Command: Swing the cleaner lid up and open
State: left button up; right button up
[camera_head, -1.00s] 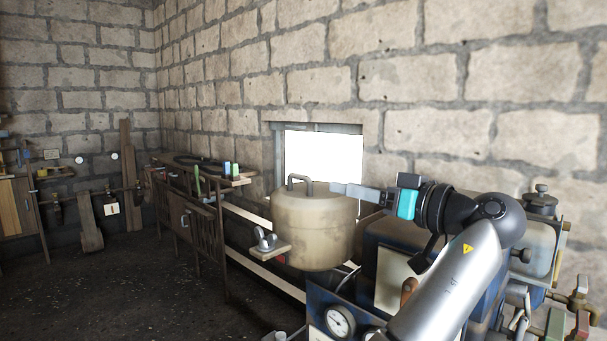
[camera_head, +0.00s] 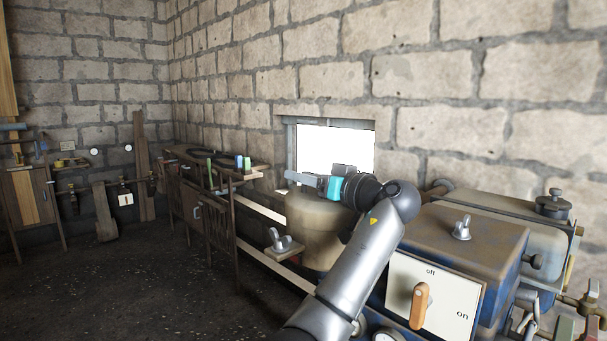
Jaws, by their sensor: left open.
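The cleaner is a beige, rounded drum (camera_head: 312,232) right of the middle, in front of the window. Its lid is the top part and looks level, in line with the drum. The lid's handle, a grey loop, is not clearly visible now; my gripper covers that spot. My left gripper (camera_head: 297,179) is at the top of the drum, with its grey fingers pointing left over the lid. Its jaws are open, and I cannot tell whether the handle is between them. My right gripper is out of view.
A small ledge with a wing nut (camera_head: 280,240) sticks out left of the drum. A blue box with an orange switch handle (camera_head: 420,305) and another wing nut (camera_head: 461,229) stands close on the right. A workbench (camera_head: 205,185) is farther left. The floor at left is clear.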

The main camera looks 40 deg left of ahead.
pick_arm(q)
jog(key=shift+a, duration=0.15)
jog(key=shift+c, duration=0.4)
grip_shut()
dwell(1.0)
